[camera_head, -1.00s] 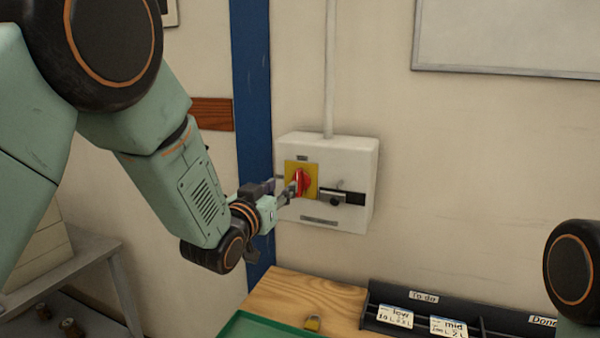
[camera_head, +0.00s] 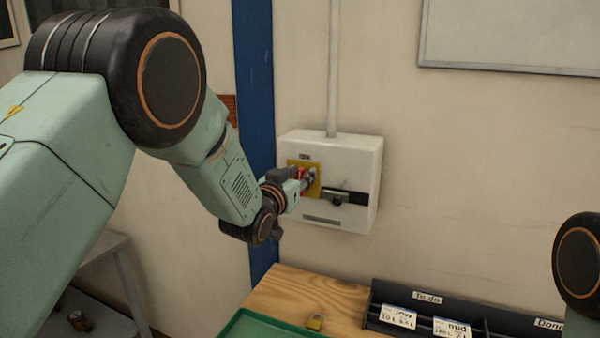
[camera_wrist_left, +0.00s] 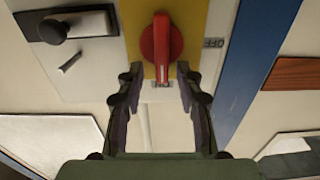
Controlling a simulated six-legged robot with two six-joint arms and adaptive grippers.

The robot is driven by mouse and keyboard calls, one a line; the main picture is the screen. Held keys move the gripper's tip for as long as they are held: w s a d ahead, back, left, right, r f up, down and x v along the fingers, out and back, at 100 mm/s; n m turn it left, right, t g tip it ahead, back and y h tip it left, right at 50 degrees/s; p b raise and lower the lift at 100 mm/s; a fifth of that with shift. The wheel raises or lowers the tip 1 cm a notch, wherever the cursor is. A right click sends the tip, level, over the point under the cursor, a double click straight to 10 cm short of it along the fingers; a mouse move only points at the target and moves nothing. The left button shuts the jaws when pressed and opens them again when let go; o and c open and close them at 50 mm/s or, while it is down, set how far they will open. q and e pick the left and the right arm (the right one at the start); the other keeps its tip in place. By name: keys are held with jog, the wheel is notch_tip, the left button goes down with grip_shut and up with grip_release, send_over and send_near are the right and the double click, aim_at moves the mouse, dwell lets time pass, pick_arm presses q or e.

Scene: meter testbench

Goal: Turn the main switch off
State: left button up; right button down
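The main switch is a red rotary handle (camera_head: 299,172) on a yellow plate (camera_head: 318,186), on the front of a white wall box (camera_head: 345,157). My left gripper (camera_head: 309,179) is at the handle and covers part of it in the head view. In the left wrist view, the red handle (camera_wrist_left: 161,42) stands lengthwise up the picture, with an OFF label (camera_wrist_left: 214,43) to its right. My left gripper (camera_wrist_left: 158,74) is open there, one finger on each side of the handle's near end. Contact cannot be told. My right gripper is out of view.
A black latch with a knob (camera_head: 337,199) sits beside the yellow plate. A conduit (camera_head: 333,70) runs up from the box.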

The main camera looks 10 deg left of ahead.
pick_arm(q)
jog(key=shift+w, duration=0.3)
jog(key=shift+s+a+r, duration=0.1)
jog(key=shift+s+a, duration=0.05)
jog(key=shift+s, duration=0.1)
jog(key=shift+c, duration=0.4)
jog(key=shift+w, duration=0.1)
jog(key=c, duration=0.3)
grip_shut()
